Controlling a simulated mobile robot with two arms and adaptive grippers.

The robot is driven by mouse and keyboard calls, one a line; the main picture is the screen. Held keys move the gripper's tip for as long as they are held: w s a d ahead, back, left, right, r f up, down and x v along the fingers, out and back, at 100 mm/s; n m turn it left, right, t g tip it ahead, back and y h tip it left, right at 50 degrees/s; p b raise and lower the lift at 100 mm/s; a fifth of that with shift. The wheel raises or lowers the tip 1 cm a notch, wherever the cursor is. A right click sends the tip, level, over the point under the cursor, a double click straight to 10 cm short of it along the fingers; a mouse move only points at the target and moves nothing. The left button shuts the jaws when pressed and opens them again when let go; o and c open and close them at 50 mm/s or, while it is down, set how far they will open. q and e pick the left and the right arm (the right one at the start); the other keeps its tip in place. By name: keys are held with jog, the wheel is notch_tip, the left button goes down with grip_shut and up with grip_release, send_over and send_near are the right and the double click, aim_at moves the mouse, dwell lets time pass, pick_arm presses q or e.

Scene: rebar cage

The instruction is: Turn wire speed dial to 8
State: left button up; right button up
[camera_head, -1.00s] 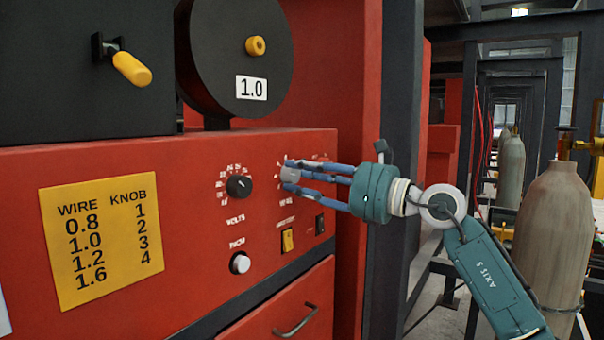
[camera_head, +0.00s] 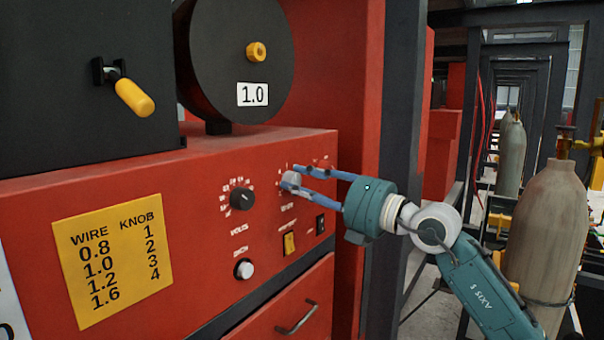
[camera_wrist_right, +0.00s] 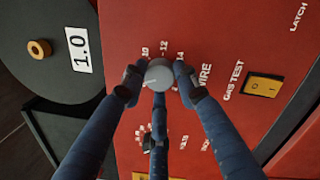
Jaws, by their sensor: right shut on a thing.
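The wire speed dial (camera_head: 291,181) is a grey knob on the red front panel, with white numbers around it. My right gripper (camera_head: 293,183) is shut on it, its blue fingers reaching in from the right. In the right wrist view the grey dial (camera_wrist_right: 159,74) sits between the fingertips of my right gripper (camera_wrist_right: 160,82). The numbers 10, 12 and 14 show beside it; the dial's pointer cannot be made out. My left gripper is not in view.
A black volts knob (camera_head: 242,199) is left of the dial. A yellow switch (camera_head: 290,243) and a white-grey knob (camera_head: 244,269) sit below. A yellow wire chart (camera_head: 112,260) is at left. A gas cylinder (camera_head: 547,230) stands at right.

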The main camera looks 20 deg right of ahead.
jog(key=m+p, duration=0.1)
jog(key=r+m+p, duration=0.1)
jog(key=shift+d+m, duration=0.1)
jog(key=shift+m, duration=0.2)
jog(key=shift+f+m+h+p, duration=0.2)
jog(key=shift+m+h+p, duration=0.1)
jog(key=shift+m+p, duration=0.75)
jog(key=o, duration=0.9)
jog(key=shift+o, duration=1.3)
jog(key=shift+f, duration=0.25)
jog(key=v, duration=1.1)
jog(key=shift+s+d, duration=0.25)
jog(key=shift+s, duration=0.15)
jog(key=shift+f, duration=0.1)
